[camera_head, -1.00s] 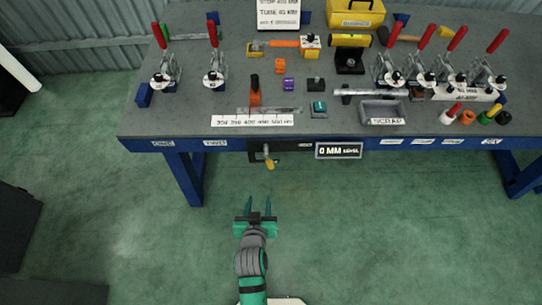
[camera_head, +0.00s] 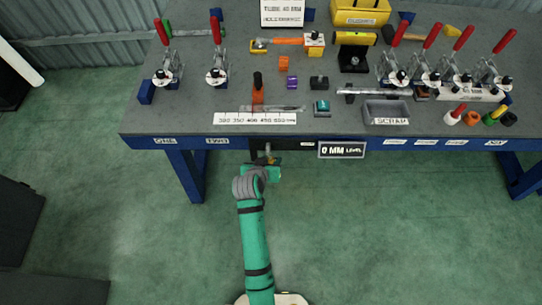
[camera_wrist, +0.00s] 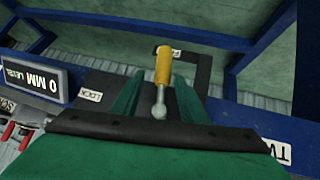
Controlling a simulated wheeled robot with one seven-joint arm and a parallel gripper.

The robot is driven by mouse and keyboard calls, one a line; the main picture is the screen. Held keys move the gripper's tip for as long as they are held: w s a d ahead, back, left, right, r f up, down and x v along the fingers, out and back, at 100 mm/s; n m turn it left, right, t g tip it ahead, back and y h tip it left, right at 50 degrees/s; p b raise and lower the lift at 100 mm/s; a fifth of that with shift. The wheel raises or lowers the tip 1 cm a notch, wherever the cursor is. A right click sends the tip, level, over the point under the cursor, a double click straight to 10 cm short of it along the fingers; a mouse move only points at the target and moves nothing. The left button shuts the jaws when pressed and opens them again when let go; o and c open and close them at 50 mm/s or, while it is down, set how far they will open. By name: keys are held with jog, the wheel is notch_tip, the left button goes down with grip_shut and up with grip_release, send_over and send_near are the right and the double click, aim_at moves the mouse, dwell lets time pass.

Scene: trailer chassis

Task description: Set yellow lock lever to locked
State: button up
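The yellow lock lever (camera_wrist: 163,66) has a yellow grip on a metal stem with a rounded end. In the wrist view its grip points up the picture, beside a partly hidden label starting with F (camera_wrist: 176,54). A LOCK label (camera_wrist: 90,95) is to its left. My gripper (camera_wrist: 158,98) is open, with one green finger on each side of the lever's stem; I cannot tell whether either touches. In the head view my gripper (camera_head: 263,163) is at the bench's front edge, and my wrist and gripper hide most of the lever.
The bench (camera_head: 180,118) has a blue front rail with labels. A 0 MM LEVEL sign (camera_head: 341,149) is just right of my gripper, and also shows in the wrist view (camera_wrist: 42,79). Red-handled clamps and tools stand on the top. The floor before the bench is clear.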

jog(key=x, duration=0.6)
jog(key=shift+w+a+f, duration=0.2)
jog(key=shift+w+f, duration=0.05)
